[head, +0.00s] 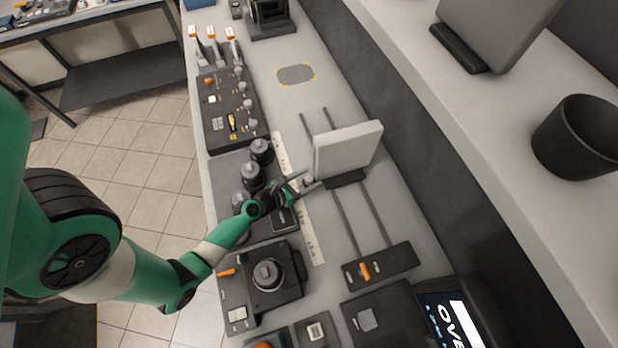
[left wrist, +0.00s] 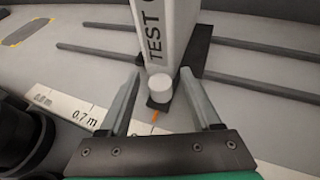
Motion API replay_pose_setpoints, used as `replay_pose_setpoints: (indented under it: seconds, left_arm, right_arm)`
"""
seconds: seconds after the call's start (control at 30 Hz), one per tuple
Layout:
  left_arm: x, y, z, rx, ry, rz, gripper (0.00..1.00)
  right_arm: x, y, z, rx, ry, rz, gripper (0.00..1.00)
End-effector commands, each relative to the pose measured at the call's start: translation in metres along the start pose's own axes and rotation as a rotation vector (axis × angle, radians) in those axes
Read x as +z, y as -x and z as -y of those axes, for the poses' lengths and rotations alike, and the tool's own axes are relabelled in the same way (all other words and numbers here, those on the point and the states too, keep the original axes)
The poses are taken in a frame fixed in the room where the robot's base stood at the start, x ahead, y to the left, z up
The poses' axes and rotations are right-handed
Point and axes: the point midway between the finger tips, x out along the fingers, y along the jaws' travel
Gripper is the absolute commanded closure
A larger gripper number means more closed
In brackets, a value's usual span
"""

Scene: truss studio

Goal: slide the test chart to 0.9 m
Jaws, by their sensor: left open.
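The test chart (head: 345,150) is an upright pale panel on a dark carriage across two dark rails (head: 372,215). In the left wrist view its edge reads "TEST" (left wrist: 155,42). A white knob (left wrist: 161,86) sticks out at its foot, above an orange pointer mark (left wrist: 155,117). The pointer lies right of the "0.7 m" label on the white scale strip (left wrist: 85,112). My left gripper (head: 303,182) is open at the knob. In the wrist view its fingers (left wrist: 160,90) stand on both sides of the knob, with gaps visible. My right gripper is not in view.
A panel with switches (head: 230,110) and dark round knobs (head: 252,175) lie left of the scale. A joystick box (head: 268,275) stands nearer. A dark end block with an orange part (head: 378,268) closes the rails' near end. The rails between it and the chart are clear.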

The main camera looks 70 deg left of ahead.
Motion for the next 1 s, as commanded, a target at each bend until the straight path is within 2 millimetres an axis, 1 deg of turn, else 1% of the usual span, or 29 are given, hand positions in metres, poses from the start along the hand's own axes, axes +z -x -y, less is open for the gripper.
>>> replay_pose_setpoints:
  seconds: [0.1, 0.3, 0.37, 0.4, 0.47, 0.6, 0.67, 1.0]
  left_arm:
    - [-0.0003, -0.005, 0.0002, 0.0, 0.0, -0.001, 0.35]
    - [-0.0001, -0.0049, 0.0001, 0.0, 0.0, -0.001, 0.35]
    - [-0.0001, -0.0048, 0.0001, 0.0, 0.0, -0.001, 0.46]
    - [-0.0001, -0.0048, 0.0, 0.0, 0.0, -0.001, 0.53]
    - [0.0, -0.0047, 0.0, 0.0, 0.0, -0.001, 0.64]
    - [0.0, -0.0046, 0.0, 0.0, 0.0, 0.0, 0.89]
    - [0.0001, -0.0046, -0.0001, 0.0, 0.0, 0.0, 1.0]
    - [0.0004, -0.0045, -0.0001, 0.001, 0.0, 0.0, 1.0]
  right_arm:
    - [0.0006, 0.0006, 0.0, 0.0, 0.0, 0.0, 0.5]
    - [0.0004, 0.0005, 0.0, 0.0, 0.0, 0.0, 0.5]
    - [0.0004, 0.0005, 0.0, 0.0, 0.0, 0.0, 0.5]
    - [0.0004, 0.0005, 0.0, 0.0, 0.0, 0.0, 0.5]
    - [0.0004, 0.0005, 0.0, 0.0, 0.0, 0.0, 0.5]
    - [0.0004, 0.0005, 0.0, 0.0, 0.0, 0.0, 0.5]
    - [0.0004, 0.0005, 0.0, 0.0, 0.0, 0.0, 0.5]
    - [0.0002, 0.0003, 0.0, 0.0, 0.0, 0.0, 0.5]
